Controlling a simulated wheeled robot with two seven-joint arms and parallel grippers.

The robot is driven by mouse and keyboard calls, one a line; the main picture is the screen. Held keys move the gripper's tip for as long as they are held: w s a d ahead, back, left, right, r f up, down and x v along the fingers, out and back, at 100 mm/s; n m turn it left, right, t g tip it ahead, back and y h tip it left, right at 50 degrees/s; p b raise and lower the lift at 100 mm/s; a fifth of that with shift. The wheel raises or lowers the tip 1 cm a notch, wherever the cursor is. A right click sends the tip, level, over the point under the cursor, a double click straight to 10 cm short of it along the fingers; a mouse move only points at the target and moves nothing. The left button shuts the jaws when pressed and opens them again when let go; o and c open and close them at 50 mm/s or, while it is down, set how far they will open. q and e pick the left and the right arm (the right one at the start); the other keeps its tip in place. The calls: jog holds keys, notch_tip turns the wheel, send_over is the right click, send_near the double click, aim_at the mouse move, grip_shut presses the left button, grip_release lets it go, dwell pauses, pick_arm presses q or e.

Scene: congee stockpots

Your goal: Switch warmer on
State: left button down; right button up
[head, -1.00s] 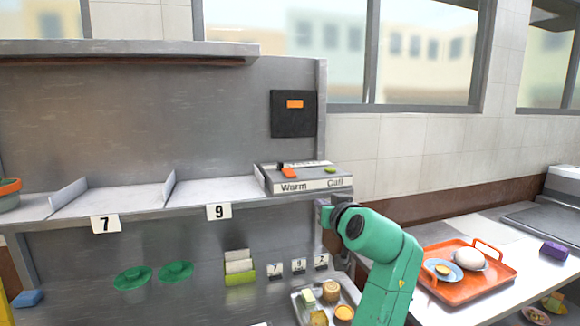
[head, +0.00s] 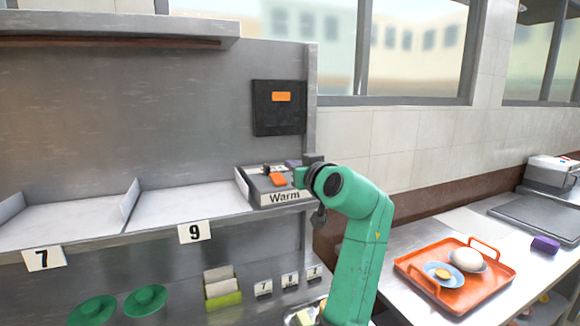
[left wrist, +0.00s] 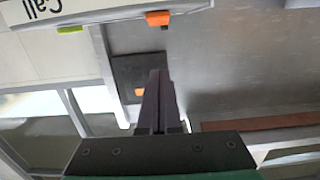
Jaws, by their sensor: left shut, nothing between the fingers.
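The control box (head: 246,188) labelled "Warm" sits at the right end of the steel shelf. Its orange switch (head: 278,180) is on the top, and also shows in the left wrist view (left wrist: 158,18). My left gripper (head: 294,164) is at the box's right side, close to the orange switch; contact cannot be made out. In the left wrist view its fingers (left wrist: 158,75) are shut with nothing between them. My arm hides the "Call" side in the head view; the green button (left wrist: 70,29) there shows in the left wrist view. My right gripper is out of view.
A black panel (head: 279,122) with an orange patch hangs on the wall behind the box. An orange tray (head: 456,283) with food stands on the right counter. Number tags 7 (head: 44,258) and 9 (head: 195,232) hang on the shelf edge.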

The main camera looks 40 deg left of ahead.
pick_arm(q)
jog(key=p, duration=0.4)
send_over(280, 180)
jog(key=shift+s+d+r, duration=0.2)
jog(key=shift+s+d, duration=0.05)
jog(key=shift+d, duration=0.2)
jog(key=f, duration=0.2)
jog(key=a+f+p, duration=0.1)
jog(key=f, duration=0.1)
jog(key=shift+w+f, duration=0.1)
jog(key=shift+w, duration=0.25)
jog(key=shift+f, duration=0.25)
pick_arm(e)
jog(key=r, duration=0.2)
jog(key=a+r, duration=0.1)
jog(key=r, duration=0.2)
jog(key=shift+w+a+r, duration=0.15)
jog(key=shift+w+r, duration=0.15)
